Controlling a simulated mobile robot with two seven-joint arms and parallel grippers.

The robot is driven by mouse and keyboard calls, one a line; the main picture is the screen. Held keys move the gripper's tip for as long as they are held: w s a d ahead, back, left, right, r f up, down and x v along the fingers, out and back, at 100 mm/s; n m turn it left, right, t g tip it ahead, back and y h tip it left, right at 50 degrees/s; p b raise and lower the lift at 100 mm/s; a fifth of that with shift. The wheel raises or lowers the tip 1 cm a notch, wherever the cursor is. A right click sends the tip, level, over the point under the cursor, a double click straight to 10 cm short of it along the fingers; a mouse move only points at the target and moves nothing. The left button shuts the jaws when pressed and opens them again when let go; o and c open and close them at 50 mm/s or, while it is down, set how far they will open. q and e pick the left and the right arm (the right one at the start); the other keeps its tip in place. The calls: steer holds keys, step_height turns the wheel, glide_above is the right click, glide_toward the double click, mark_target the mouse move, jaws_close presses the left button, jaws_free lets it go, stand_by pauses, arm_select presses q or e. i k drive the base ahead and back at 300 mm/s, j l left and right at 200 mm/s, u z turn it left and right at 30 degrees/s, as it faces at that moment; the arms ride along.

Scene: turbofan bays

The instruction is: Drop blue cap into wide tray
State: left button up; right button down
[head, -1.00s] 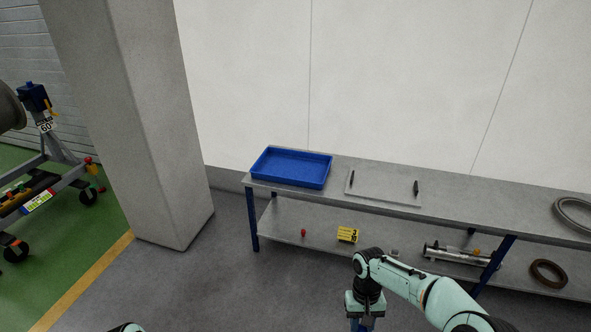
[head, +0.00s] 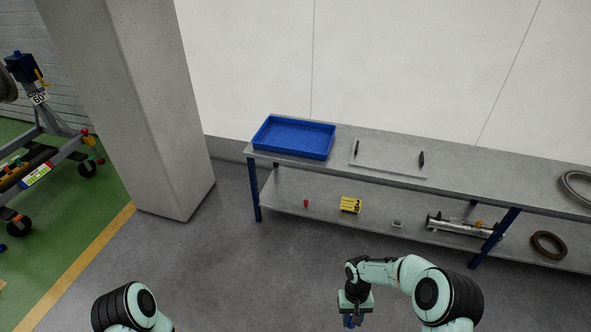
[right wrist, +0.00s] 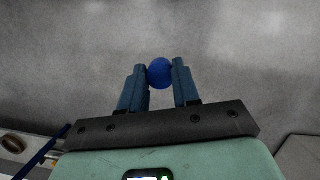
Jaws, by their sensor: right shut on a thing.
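The blue cap (right wrist: 160,73) is round and sits between the two fingers of my right gripper (right wrist: 159,84) in the right wrist view, with grey floor behind it. In the head view my right gripper (head: 350,321) points down near the bottom edge, in front of the bench and apart from it; the cap cannot be made out there. The wide tray (head: 327,143) is blue, shallow and empty, on the left end of the bench top. My left arm shows at the bottom left of the head view, but its gripper is out of frame.
The grey bench (head: 460,165) has a clear panel with two dark handles (head: 390,160) beside the tray. Its lower shelf holds a red piece (head: 306,203), a yellow block (head: 350,205), a metal cylinder (head: 455,226) and a brown ring (head: 548,245). A pillar (head: 150,120) stands left.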

mark_target(298, 139)
steer(key=i+j, duration=0.3)
steer(key=i, duration=0.2)
steer(key=i+j, duration=0.65)
steer(key=i, duration=0.3)
steer(key=i+j, duration=0.35)
steer(key=i, duration=0.15)
